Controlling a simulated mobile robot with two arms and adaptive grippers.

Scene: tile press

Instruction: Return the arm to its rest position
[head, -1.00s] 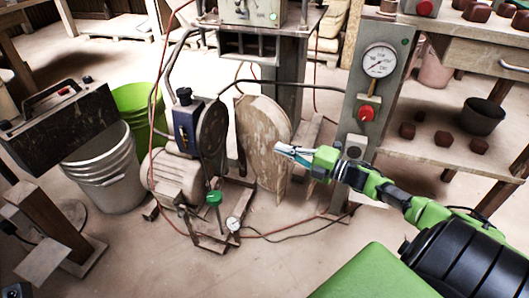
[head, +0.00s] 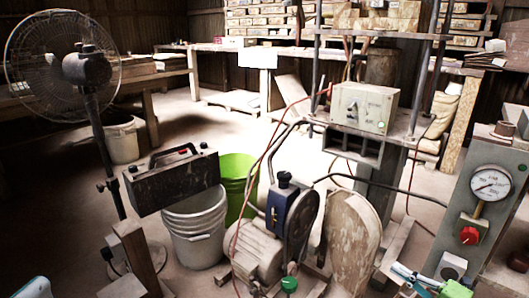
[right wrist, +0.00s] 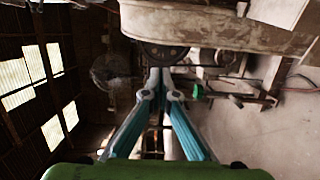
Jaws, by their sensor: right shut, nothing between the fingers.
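My right gripper (head: 398,268) shows at the bottom right of the head view, with only its teal fingers and a bit of green body in frame. It is shut and empty. It appears beside the wooden disc-shaped guard (head: 350,235) and left of the control panel (head: 490,205). In the right wrist view, the fingers (right wrist: 160,76) meet at their tips with nothing between them. A small teal and white tip at the bottom left corner of the head view seems to be my left gripper (head: 35,288); its jaw state cannot be told. Most of the right arm is outside the head view.
The press frame (head: 385,165) with its grey box (head: 364,107) stands behind the disc. A motor (head: 258,250), hoses, a green bin (head: 237,172) and a grey bucket (head: 197,232) lie left. A fan (head: 87,69) stands far left. Open floor (head: 250,115) lies behind.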

